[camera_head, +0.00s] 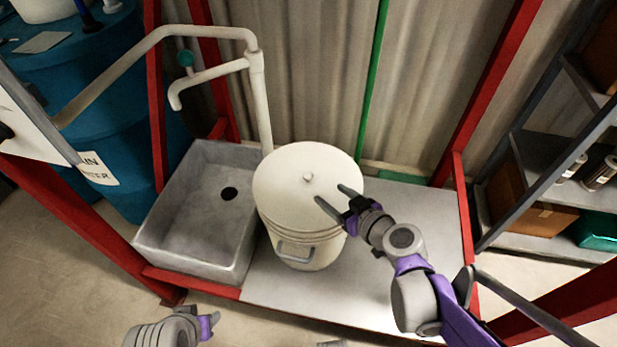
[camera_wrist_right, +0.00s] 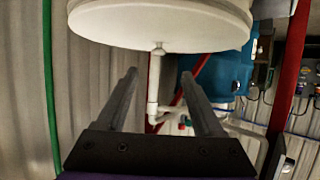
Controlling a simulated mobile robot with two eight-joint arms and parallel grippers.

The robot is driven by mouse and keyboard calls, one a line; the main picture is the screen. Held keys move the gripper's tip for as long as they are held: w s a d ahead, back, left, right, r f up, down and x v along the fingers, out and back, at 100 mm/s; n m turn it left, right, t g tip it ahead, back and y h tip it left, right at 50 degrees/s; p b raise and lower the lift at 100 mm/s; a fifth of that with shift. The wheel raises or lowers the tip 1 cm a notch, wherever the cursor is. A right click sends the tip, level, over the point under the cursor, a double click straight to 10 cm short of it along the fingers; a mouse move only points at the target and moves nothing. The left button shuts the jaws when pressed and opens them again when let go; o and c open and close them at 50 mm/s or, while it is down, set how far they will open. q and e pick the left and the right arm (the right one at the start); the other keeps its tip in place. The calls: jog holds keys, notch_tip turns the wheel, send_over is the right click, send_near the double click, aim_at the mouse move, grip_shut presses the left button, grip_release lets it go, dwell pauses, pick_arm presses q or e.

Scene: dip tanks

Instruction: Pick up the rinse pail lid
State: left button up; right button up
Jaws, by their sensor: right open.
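The white rinse pail lid (camera_head: 290,200) sits on top of the white pail (camera_head: 315,254), with a small round knob (camera_head: 307,177) at its middle. My right gripper (camera_head: 332,194) is open and empty, its fingers over the lid's right side and pointing toward the knob. In the right wrist view the lid (camera_wrist_right: 165,28) shows upside down at the top, and its knob (camera_wrist_right: 158,48) lies ahead of and between the open fingers (camera_wrist_right: 160,82), apart from them. My left gripper (camera_head: 208,324) is low at the bottom left, away from the pail; its finger opening is unclear.
A grey sink (camera_head: 189,259) with a drain stands left of the pail, under a beige tap pipe (camera_head: 262,105). Red frame posts (camera_head: 464,205) bound the bench (camera_head: 405,200). A shelf (camera_head: 540,150) with boxes stands right. The bench right of the pail is free.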

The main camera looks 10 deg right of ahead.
aim_at(310, 177)
jog(key=shift+w+d+f, duration=0.1)
jog(key=shift+w+f, duration=0.1)
jog(key=shift+w, duration=0.1)
jog(key=b+x, duration=0.1)
jog(key=x, duration=0.3)
jog(key=shift+w+a+f+b, duration=0.1)
jog(key=shift+w+a+b, duration=0.15)
jog(key=shift+a+b, duration=0.1)
jog(key=b+x, duration=0.2)
jog(key=x, duration=0.3)
jog(key=shift+w+f, duration=0.1)
jog(key=shift+w, duration=0.35)
jog(key=shift+c, duration=0.7)
grip_shut()
